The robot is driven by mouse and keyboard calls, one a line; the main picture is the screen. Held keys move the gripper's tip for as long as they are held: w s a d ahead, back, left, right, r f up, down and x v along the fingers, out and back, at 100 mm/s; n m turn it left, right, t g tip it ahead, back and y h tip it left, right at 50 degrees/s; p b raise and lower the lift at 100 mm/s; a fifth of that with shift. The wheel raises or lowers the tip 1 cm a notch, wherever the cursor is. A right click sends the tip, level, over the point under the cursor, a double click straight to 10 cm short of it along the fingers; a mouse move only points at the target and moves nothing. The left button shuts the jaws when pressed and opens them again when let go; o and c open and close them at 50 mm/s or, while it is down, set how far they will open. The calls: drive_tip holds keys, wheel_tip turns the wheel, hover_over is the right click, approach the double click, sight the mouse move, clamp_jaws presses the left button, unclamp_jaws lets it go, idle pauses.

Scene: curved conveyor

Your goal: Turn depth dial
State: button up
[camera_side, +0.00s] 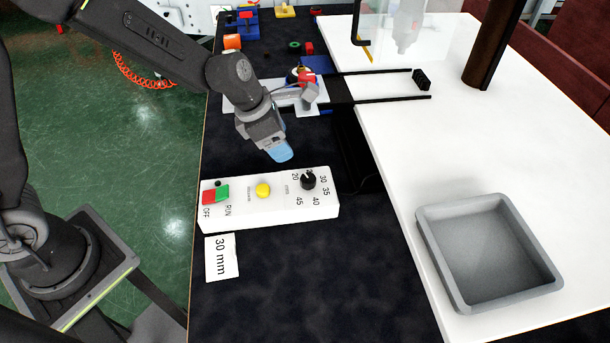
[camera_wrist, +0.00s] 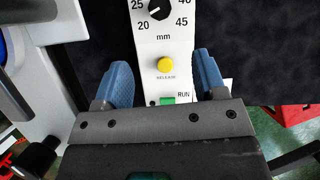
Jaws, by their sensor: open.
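The depth dial (camera_side: 308,180) is a black knob at the right end of a white control box (camera_side: 240,213), ringed by numbers from 20 to 45. It also shows at the top edge of the wrist view (camera_wrist: 158,9), partly cut off; its white mark seems to point left, around 20 to 25. A white card (camera_side: 221,258) reading "30 mm" lies in front of the box. My gripper (camera_side: 281,156) is above and behind the box, apart from the dial.
A yellow release button (camera_side: 263,190) and a green and red RUN/OFF switch (camera_side: 215,195) share the box. A grey tray (camera_side: 437,254) stands on the white table at right. Coloured parts and a fixture (camera_side: 308,98) stand behind.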

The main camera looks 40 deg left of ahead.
sight(306, 178)
drive_tip(key=shift+x, duration=7.05)
drive_tip(key=c, duration=0.9)
